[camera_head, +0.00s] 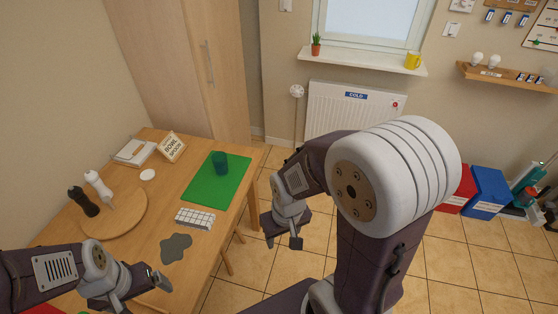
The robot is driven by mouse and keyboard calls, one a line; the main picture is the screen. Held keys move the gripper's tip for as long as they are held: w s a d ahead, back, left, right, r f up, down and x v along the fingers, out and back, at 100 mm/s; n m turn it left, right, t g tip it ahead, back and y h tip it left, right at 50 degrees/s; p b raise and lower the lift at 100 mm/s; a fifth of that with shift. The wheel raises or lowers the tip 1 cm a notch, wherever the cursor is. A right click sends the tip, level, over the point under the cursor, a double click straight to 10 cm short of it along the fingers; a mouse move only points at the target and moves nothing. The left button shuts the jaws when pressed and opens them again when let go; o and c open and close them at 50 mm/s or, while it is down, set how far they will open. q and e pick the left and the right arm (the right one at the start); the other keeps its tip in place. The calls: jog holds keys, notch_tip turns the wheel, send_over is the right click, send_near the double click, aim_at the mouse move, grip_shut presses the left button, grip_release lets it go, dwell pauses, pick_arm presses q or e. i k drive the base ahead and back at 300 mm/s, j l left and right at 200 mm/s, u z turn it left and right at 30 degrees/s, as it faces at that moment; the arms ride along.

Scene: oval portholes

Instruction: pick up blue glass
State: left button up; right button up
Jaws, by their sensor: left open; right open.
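The blue glass (220,163) is a dark teal-blue tumbler. It stands upright on the back part of a green mat (204,192) on the wooden table (207,239). My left gripper (158,288) is at the lower left, over the near part of the table, open and apart from the glass. My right gripper (283,241) is open over the tiled floor, right of the table and well away from the glass. Neither gripper visibly holds anything.
A white ice-tray-like block (194,218) and a grey flat piece (176,248) lie nearer. A round wooden board (125,222) with white and dark bottles is at the left. A sign (171,147) stands behind. A radiator (345,118) is on the wall.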

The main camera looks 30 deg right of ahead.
aim_at(219, 159)
jog(key=z, duration=0.3)
jog(key=i+l+u, duration=0.25)
jog(key=u, duration=0.15)
jog(key=i+l+u, duration=0.2)
jog(key=l+u, duration=0.2)
jog(key=i+l+u, duration=0.15)
jog(key=l+u, duration=0.25)
jog(key=i+l+u, duration=0.1)
jog(key=l+u, duration=0.7)
jog(key=l, duration=0.2)
jog(key=l+u, duration=0.35)
jog(key=l, duration=0.15)
jog(key=k, duration=0.05)
